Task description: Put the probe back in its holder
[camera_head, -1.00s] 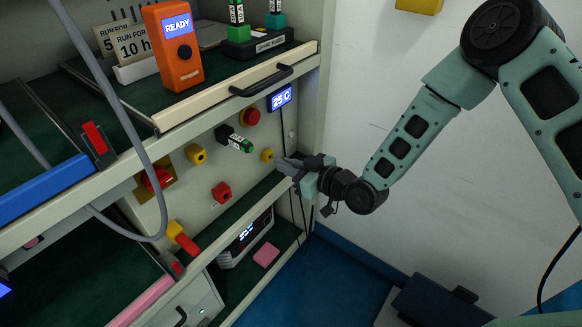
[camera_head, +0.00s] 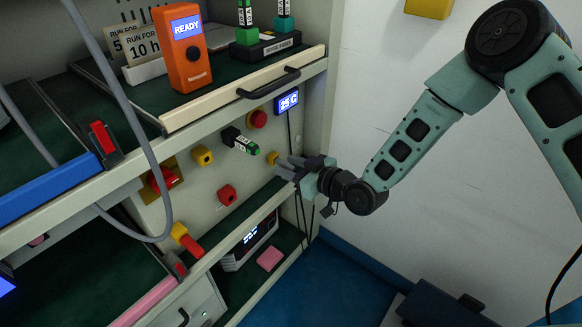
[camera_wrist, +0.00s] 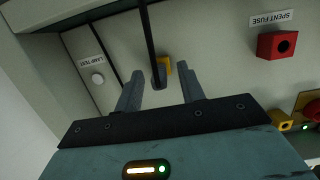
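My gripper (camera_head: 284,166) is at the rack's front panel, near the small yellow holder (camera_head: 272,157). In the wrist view my gripper (camera_wrist: 160,66) has its two fingers apart. Between the fingertips is a dark, short piece that looks like the probe (camera_wrist: 158,79), with a black cable running from it to the top edge. The yellow holder (camera_wrist: 168,65) shows right behind and beside it. Gaps show between the dark piece and both fingers. I cannot tell how deep the probe sits in the holder.
A second black cable (camera_wrist: 104,52) hangs beside a lamp test button (camera_wrist: 97,78). A red spent fuse socket (camera_wrist: 283,45) is at the right there. The 25 C display (camera_head: 288,101), red button (camera_head: 257,119) and green-tipped fuse (camera_head: 241,143) are close by. The floor (camera_head: 315,285) below is clear.

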